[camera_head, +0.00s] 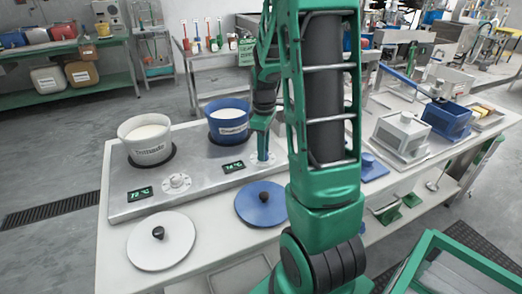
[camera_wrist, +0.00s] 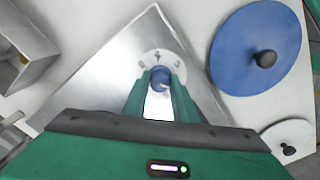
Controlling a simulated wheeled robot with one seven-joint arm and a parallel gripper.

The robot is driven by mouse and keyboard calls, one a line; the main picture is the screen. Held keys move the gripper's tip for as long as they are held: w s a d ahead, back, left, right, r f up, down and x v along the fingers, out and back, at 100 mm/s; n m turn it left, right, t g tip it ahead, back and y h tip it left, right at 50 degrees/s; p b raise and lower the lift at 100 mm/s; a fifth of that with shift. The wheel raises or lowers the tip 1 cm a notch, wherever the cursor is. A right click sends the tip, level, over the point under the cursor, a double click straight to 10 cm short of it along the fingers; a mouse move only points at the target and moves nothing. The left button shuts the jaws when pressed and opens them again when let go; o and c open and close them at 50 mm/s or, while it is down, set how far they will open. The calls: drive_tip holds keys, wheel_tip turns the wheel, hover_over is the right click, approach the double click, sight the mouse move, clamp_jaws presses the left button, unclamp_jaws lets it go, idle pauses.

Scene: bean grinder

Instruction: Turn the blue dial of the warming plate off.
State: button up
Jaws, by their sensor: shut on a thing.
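The warming plate (camera_head: 200,178) is a metal unit on the table, with a white pot (camera_head: 148,140) and a blue pot (camera_head: 228,122) on it. Its front has two displays, and a white dial (camera_head: 176,182) near the left one. The blue dial (camera_wrist: 160,76) sits on a white marked disc in the wrist view, between my fingertips. My gripper (camera_wrist: 160,88) is shut on the blue dial, pointing down at it. In the head view my gripper (camera_head: 262,152) is at the plate's right end, and the dial there is mostly hidden by the fingers. The dial's pointer direction cannot be told.
A blue lid (camera_head: 262,204) and a white lid (camera_head: 160,240) lie on the table in front of the plate. Metal units and a blue box (camera_head: 446,120) stand to the right. My arm hides the middle of the table.

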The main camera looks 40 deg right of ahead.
drive_tip(key=shift+w+r, duration=0.1)
drive_tip(key=shift+w, duration=0.1)
drive_tip(key=o, duration=1)
drive_tip(key=shift+o, duration=0.2)
drive_tip(key=shift+s, duration=0.1)
wheel_tip(320, 180, up, 11)
drive_tip(key=shift+f, duration=0.2)
drive_tip(key=shift+a, duration=0.1)
drive_tip(key=s+a+m, duration=0.5)
drive_tip(key=s+m, duration=0.1)
drive_tip(key=s, duration=0.5)
drive_tip(key=s+a+m, duration=0.6)
drive_tip(key=s, duration=0.5)
drive_tip(key=shift+f, duration=0.45)
